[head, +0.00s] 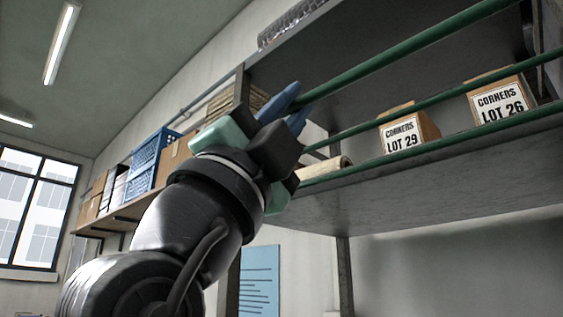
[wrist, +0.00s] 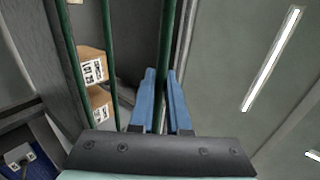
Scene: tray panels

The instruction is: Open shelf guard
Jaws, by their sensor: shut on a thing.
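The shelf guard (head: 425,42) is a set of green horizontal bars across the front of a grey metal shelf. My gripper (head: 291,100), with blue fingers, is at the left end of the top bar in the head view. In the wrist view my gripper (wrist: 164,88) has one blue finger on each side of a green guard bar (wrist: 166,40) and is shut on it. The other bars (wrist: 107,60) run alongside, to the left in that view. My wrist hides the left ends of the lower bars in the head view.
Behind the bars stand cardboard boxes marked LOT 29 (head: 402,135) and LOT 26 (head: 499,103), and a pale roll (head: 325,167). Farther left, a wall shelf holds a blue crate (head: 152,160) and boxes. The space below the metal shelf looks clear.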

